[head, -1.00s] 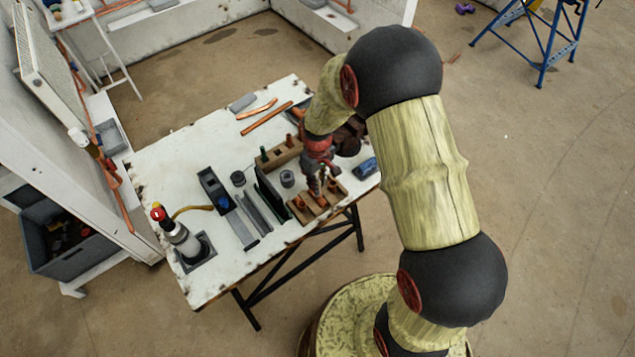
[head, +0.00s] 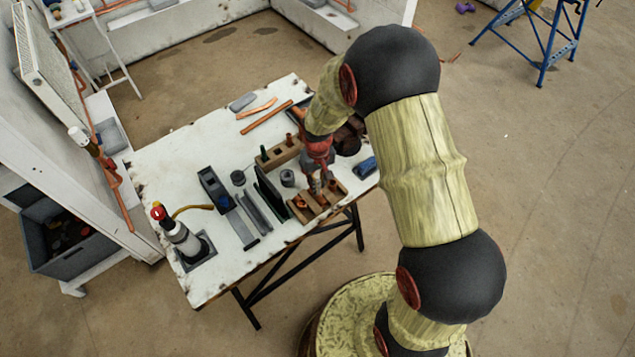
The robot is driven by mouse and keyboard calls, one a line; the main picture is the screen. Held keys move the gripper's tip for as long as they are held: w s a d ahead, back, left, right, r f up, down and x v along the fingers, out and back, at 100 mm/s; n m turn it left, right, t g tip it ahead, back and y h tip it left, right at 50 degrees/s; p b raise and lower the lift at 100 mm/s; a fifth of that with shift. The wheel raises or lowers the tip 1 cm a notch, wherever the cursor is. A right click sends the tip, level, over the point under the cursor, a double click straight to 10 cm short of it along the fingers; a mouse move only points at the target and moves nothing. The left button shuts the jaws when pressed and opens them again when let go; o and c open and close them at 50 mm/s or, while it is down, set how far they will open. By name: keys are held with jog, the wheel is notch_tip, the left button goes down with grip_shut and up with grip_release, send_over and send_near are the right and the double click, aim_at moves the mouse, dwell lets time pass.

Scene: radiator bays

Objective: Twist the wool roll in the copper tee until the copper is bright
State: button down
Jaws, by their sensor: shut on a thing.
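My gripper (head: 316,186) points down over the front wooden block (head: 312,212) near the table's front right edge. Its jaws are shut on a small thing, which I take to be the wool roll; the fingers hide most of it. Small copper fittings stand in this block, one of them a copper fitting (head: 299,203) left of the fingers. The copper tee is at or under my fingertips and cannot be made out clearly. I cannot tell how bright its copper is or how deep the roll sits.
The white table (head: 165,160) also holds a second wooden block (head: 272,157), a blowtorch (head: 182,236), grey strips (head: 256,212), a dark box (head: 213,186), a blue item (head: 365,167) and copper pipes (head: 266,117). A radiator (head: 45,60) hangs at the left.

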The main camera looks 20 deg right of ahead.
jog(key=shift+r+p, duration=2.4)
jog(key=shift+r, duration=1.3)
jog(key=shift+f+b, duration=0.25)
jog(key=shift+b, duration=0.05)
